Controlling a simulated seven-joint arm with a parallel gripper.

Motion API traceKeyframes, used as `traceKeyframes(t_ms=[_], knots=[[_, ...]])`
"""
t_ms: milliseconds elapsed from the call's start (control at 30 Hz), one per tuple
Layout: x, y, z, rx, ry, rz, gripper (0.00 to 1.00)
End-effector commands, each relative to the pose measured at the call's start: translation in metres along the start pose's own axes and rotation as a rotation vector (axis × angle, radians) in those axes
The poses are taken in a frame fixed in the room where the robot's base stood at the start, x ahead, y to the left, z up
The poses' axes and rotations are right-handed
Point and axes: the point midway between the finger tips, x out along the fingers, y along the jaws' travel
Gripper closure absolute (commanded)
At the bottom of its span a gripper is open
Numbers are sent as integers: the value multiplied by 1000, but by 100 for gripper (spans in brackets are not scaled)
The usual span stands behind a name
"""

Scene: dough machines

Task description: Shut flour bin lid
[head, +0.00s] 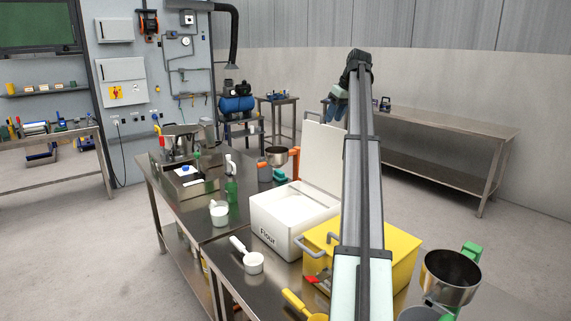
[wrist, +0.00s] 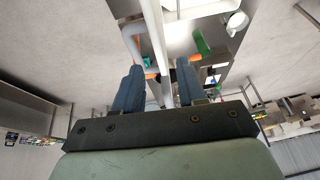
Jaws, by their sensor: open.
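The white flour bin (head: 268,222), labelled "Flour", stands on the steel table with its top open and pale flour inside. Its white lid (head: 320,158) stands raised, nearly upright, at the bin's back side. My gripper (head: 336,112) is above the lid's upper right corner, partly hidden behind my arm. In the wrist view its two blue fingers (wrist: 158,70) are apart, with nothing gripped. The lid (wrist: 154,35) shows there nearly edge-on, lined up with the gap between the fingers. I cannot tell whether they touch it.
A yellow bin (head: 400,268) with grey handles stands beside the flour bin, under my arm. A white scoop (head: 253,262), a white cup (head: 219,214), a green spray bottle (head: 231,190) and an orange-handled metal-bowl device (head: 277,156) are nearby. A similar green device (head: 450,275) is at right.

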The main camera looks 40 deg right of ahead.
Motion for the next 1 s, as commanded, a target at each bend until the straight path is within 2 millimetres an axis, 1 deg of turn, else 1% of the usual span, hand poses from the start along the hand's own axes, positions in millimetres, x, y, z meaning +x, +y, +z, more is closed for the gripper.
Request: traceKeyframes(t_ms=[600, 1000], knots=[[41, 0, 0, 0, 0, 0, 60], [64, 0, 0, 0, 0, 0, 60]])
